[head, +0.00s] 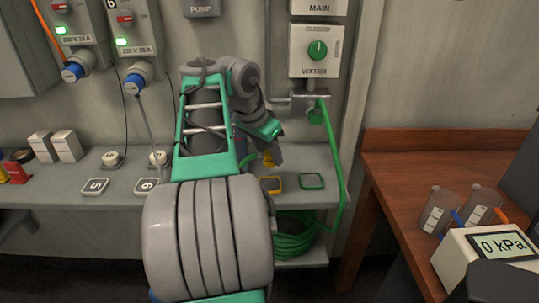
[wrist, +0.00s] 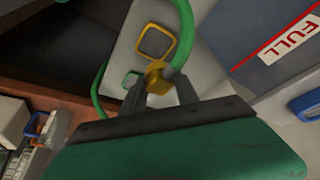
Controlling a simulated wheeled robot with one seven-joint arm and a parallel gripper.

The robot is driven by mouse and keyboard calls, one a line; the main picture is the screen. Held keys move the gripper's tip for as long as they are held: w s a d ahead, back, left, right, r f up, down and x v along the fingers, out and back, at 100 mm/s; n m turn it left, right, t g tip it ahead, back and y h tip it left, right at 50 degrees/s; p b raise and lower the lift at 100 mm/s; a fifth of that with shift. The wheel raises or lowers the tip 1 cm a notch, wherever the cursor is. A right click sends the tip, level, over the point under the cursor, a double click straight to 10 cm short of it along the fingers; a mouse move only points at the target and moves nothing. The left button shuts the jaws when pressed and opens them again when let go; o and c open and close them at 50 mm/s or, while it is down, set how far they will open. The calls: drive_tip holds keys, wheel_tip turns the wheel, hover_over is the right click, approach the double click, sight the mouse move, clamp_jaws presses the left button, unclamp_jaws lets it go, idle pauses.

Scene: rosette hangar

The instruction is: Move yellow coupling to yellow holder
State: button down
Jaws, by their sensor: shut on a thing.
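The yellow coupling (wrist: 156,74) is between my gripper's fingertips (wrist: 161,82) in the wrist view, with a green hose curving up from it. My gripper is shut on it. In the head view the coupling (head: 268,159) shows as a small yellow patch below my gripper (head: 272,154), partly hidden by my arm. The yellow holder is a rounded square frame (head: 272,189) on the grey shelf, just below the coupling in that view. In the wrist view the yellow holder (wrist: 139,40) lies beyond the coupling, which looks apart from it; the exact height gap is unclear.
A green square holder (head: 312,187) sits right of the yellow one. A green hose (head: 337,165) hangs from the water valve (head: 317,50) to a coil (head: 292,245) under the shelf. A wooden desk (head: 385,185) stands right. White pads marked 5 (head: 94,193) and 6 lie left.

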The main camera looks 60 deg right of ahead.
sight(267, 167)
wheel_tip(267, 167, down, 6)
drive_tip(key=b, duration=0.6)
drive_tip(key=shift+r, duration=0.1)
drive_tip(key=shift+a+p, duration=0.1)
drive_tip(key=shift+p, duration=0.3)
idle(1.5)
drive_tip(key=shift+f+b, duration=0.55)
drive_tip(key=shift+f, duration=0.05)
drive_tip(key=c, duration=0.8)
unclamp_jaws()
drive_tip(key=shift+r, duration=0.1)
drive_tip(key=shift+c, duration=0.2)
drive_tip(key=p+v, duration=0.4)
drive_tip(key=v, duration=0.4)
drive_tip(key=shift+p, duration=0.35)
